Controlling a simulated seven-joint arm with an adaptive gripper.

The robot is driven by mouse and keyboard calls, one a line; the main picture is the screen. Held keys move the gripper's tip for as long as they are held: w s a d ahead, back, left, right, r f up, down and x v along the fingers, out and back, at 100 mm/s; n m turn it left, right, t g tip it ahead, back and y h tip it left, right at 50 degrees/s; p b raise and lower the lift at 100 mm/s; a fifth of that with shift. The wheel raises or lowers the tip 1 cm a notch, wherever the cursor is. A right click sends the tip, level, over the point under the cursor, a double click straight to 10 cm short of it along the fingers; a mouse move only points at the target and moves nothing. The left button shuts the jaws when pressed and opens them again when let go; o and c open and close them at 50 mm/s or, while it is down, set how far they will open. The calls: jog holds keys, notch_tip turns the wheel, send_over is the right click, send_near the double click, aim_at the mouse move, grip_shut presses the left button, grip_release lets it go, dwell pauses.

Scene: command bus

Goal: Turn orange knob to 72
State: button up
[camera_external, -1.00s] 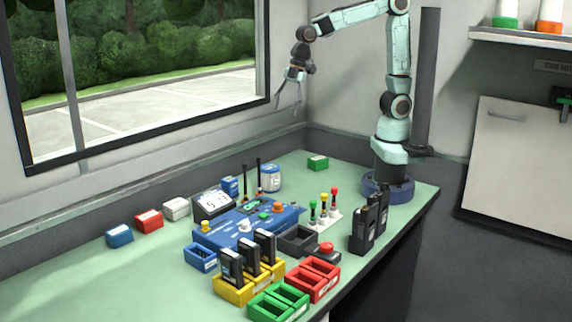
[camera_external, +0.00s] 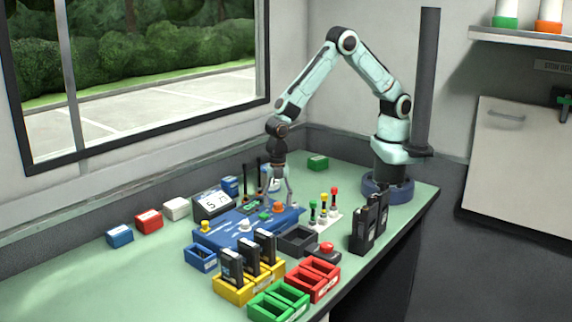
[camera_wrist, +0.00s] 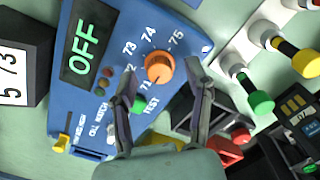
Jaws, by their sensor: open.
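The orange knob (camera_wrist: 159,67) sits on the blue console (camera_wrist: 105,20), with the numbers 71 to 75 around it; the 72 is partly hidden by a finger. I cannot clearly tell which number it points to. It also shows in the external view (camera_external: 279,208). My gripper (camera_wrist: 160,72) is open, pointing down over the console, its fingertips on either side of the knob with gaps visible. In the external view my gripper (camera_external: 277,202) is low over the console's right part. The console's display (camera_wrist: 85,48) reads OFF.
A sign (camera_wrist: 12,75) showing 5 and 73 stands beside the console. Green, yellow and red capped plugs (camera_external: 324,205) stand to its right. A dark tray (camera_external: 298,240), a red button (camera_external: 326,248) and radios in yellow holders (camera_external: 235,290) are in front. Two antennas rise behind.

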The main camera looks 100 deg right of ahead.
jog(key=shift+f, duration=0.15)
grip_shut()
jog(key=shift+m, duration=0.4)
jog(key=m, duration=0.3)
jog(key=shift+m, duration=0.3)
jog(key=m, duration=0.4)
jog(key=shift+m, duration=0.3)
